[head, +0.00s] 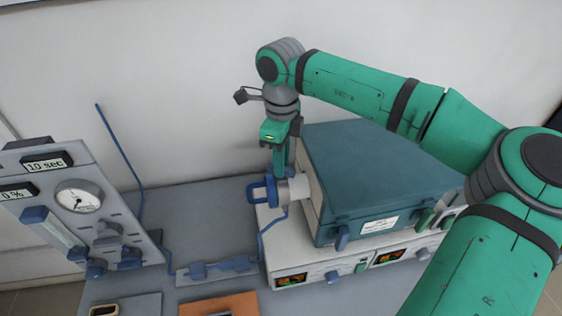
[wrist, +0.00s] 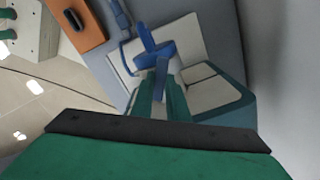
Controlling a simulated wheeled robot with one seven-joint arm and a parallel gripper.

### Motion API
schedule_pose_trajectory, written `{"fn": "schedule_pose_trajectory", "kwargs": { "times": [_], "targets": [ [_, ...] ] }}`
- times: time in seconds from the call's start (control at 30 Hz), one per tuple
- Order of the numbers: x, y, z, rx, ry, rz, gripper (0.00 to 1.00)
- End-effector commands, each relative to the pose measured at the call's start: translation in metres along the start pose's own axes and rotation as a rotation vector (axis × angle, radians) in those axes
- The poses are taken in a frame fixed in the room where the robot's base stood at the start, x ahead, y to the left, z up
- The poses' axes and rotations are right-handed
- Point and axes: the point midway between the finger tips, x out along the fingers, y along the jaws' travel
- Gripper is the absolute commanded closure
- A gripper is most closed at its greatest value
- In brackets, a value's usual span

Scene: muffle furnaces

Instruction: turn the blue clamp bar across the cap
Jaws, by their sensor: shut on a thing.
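The blue clamp bar (head: 271,187) is at the left end of a pale cylindrical port (head: 298,188) on the side of the teal furnace (head: 365,180). In the wrist view the blue bar (wrist: 161,74) runs up from between my green fingers towards a blue clamp piece (wrist: 150,46). My gripper (head: 279,172) points down from above and is shut on the bar; it also shows in the wrist view (wrist: 161,98). The cap is hard to tell apart from the blue clamp parts, and my fingers hide part of the bar.
A gas panel (head: 75,205) with a round gauge stands at the left. A blue tube (head: 272,226) runs from the port down to a blue valve fitting (head: 218,267) on the bench. An orange block (head: 218,305) lies at the front. The grey bench behind is clear.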

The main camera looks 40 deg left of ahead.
Motion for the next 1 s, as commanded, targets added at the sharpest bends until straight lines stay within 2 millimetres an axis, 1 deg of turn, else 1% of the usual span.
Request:
{"fn": "schedule_pose_trajectory", "kwargs": {
  "times": [0.2, 0.5, 0.7, 1.0],
  "targets": [
    [-0.0002, 0.0002, 0.0, -0.201, 0.0, 0.0, 1.0],
    [-0.0002, -0.0001, 0.0, -0.424, 0.0, -0.001, 1.0],
    [-0.0001, -0.0001, -0.0001, -0.516, 0.001, 0.0, 1.0],
    [-0.0001, -0.0001, -0.0003, -0.57, 0.001, 0.0, 1.0]
  ]
}}
